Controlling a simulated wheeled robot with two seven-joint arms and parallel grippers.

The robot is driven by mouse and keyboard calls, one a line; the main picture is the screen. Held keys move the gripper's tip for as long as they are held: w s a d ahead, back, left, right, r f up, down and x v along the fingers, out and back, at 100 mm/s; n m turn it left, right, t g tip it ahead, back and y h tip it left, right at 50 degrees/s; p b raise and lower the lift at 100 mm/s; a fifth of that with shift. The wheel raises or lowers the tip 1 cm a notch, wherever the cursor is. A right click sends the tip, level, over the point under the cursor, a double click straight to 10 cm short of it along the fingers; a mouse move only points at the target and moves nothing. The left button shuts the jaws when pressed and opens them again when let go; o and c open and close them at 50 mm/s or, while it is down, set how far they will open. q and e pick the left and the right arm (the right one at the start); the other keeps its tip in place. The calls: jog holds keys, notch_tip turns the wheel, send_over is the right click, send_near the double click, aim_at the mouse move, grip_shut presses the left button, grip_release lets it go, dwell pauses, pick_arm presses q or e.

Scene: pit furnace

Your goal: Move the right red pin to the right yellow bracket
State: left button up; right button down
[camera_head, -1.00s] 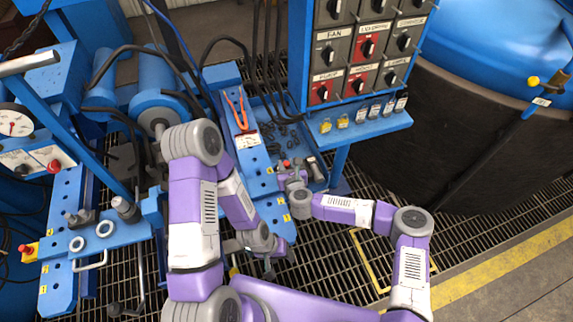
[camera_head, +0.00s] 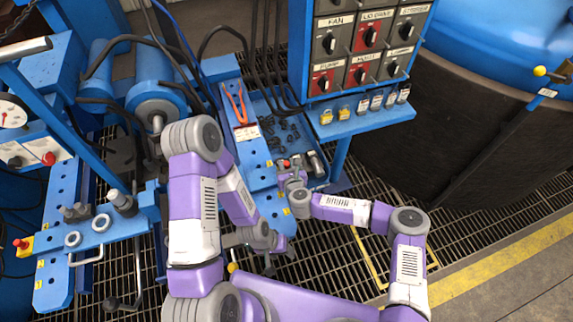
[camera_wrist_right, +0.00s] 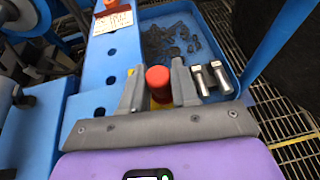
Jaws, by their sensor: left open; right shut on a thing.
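The red pin (camera_wrist_right: 158,78) stands between the two fingers of my right gripper (camera_wrist_right: 158,88) in the right wrist view, with the fingers shut on it. A yellow patch shows just below the pin; I cannot tell whether it is a bracket. In the head view my right gripper (camera_head: 292,168) is over the blue beam beside the tray, and the pin is too small there to make out clearly. My left gripper (camera_head: 268,262) is open and empty, low over the floor grating and partly hidden by its arm. No yellow bracket can be clearly identified.
A blue tray (camera_wrist_right: 226,57) holds dark loose pieces and two silver metal parts (camera_wrist_right: 210,77). An orange tool (camera_head: 237,103) lies on the blue beam (camera_head: 262,176). The switch panel (camera_head: 365,45) and a shelf with padlocks (camera_head: 360,122) stand behind. Blue machinery is at left.

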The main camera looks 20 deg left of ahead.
jog(key=c, duration=0.8)
grip_release()
jog(key=p+v, duration=0.2)
jog(key=v, duration=0.5)
jog(key=shift+r+p, duration=0.1)
jog(key=shift+p, duration=0.3)
jog(key=shift+s+d, duration=0.15)
jog(key=shift+s, duration=0.05)
